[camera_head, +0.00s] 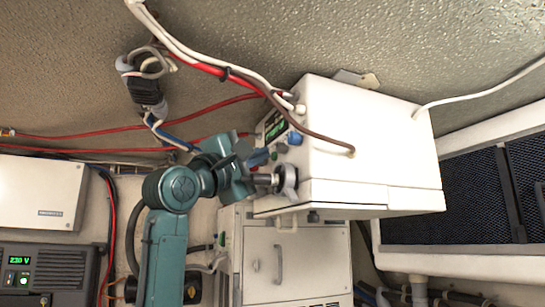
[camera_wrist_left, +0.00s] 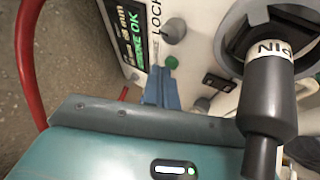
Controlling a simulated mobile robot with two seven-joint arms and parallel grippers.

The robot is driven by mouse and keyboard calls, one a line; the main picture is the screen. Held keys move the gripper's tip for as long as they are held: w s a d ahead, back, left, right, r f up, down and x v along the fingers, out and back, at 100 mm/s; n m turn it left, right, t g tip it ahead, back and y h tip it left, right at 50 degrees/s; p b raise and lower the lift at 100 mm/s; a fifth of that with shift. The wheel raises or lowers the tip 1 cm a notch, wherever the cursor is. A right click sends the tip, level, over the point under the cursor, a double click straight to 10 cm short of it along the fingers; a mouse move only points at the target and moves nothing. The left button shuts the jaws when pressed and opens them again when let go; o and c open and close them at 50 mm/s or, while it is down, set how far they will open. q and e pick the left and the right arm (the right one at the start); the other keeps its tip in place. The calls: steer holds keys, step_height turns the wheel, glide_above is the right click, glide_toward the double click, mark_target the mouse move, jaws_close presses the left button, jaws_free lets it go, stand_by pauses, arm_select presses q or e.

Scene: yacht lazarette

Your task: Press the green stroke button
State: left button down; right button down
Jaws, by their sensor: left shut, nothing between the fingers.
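The green button (camera_wrist_left: 171,62) is on the white panel of a boxy machine, in the left wrist view. It sits below a round grey knob (camera_wrist_left: 174,30) and beside a lit display (camera_wrist_left: 130,35) with green text. My left gripper (camera_wrist_left: 160,74) is shut and empty. Its blue fingertips are right at the button's lower left edge; I cannot tell whether they touch it. In the head view my left gripper (camera_head: 257,159) is at the left face of the white machine (camera_head: 370,150). I cannot make out the green button clearly there. My right gripper is not in view.
A dark handle (camera_wrist_left: 268,95) with a collar sticks out close to the right of my fingers. A red cable (camera_wrist_left: 28,60) runs at the left in the wrist view. Cables (camera_head: 215,70) hang above my arm. A white cabinet (camera_head: 305,265) stands below the machine.

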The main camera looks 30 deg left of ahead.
arm_select(q)
steer(key=shift+s+a, duration=0.3)
steer(key=shift+s, duration=0.1)
steer(key=s+a+b, duration=0.1)
steer(key=s+a, duration=0.2)
steer(key=shift+s+a, duration=0.15)
steer(key=shift+s, duration=0.25)
stand_by(0.8)
